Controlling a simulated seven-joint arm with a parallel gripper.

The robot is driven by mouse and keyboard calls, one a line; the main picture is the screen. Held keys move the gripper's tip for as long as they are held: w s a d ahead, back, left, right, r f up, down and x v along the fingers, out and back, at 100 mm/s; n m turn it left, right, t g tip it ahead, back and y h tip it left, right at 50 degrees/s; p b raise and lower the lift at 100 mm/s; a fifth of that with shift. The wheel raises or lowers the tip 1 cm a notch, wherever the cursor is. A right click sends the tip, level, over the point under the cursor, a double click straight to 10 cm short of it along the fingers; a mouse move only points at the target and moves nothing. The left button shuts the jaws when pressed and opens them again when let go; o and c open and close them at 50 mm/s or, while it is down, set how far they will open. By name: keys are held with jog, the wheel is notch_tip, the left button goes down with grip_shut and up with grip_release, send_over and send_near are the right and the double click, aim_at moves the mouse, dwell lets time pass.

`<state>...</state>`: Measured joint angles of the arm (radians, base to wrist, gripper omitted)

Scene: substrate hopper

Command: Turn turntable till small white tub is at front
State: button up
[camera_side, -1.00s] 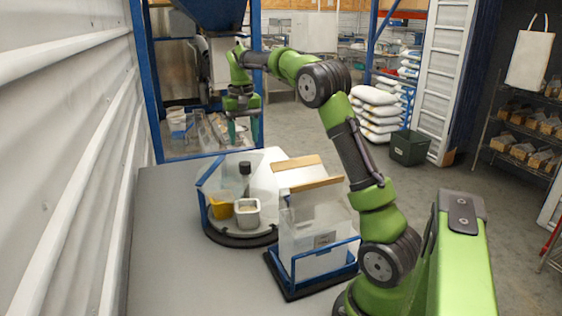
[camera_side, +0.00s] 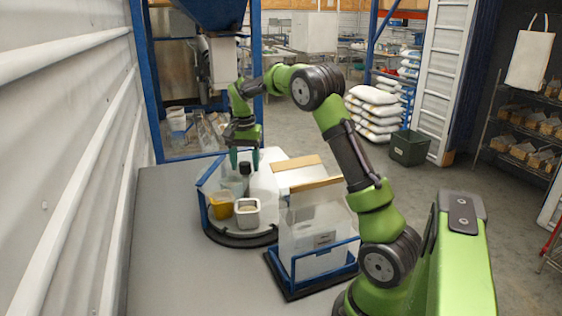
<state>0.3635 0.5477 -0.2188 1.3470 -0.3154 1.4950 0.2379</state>
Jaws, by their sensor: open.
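The turntable (camera_side: 236,240) is a round grey disc on a dark base, with white partition walls and blue edging. A small white tub (camera_side: 248,213) with tan contents stands at its near edge. A yellow tub (camera_side: 221,206) stands to the left of it. A dark-capped bottle (camera_side: 245,170) and a pale, translucent container (camera_side: 233,186) stand behind them. My gripper (camera_side: 244,160) points down with its teal fingers apart, above the back of the turntable at the bottle's top. I cannot tell whether it touches the bottle.
A clear bin in a blue frame (camera_side: 316,245) stands right of the turntable, close to my arm. A blue-framed hopper (camera_side: 215,60) stands behind. The grey table (camera_side: 165,230) is clear at left.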

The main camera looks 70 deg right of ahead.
jog(key=m, duration=0.9)
jog(key=shift+c, duration=0.3)
jog(key=c, duration=0.6)
jog(key=n, duration=1.4)
jog(key=o, duration=0.7)
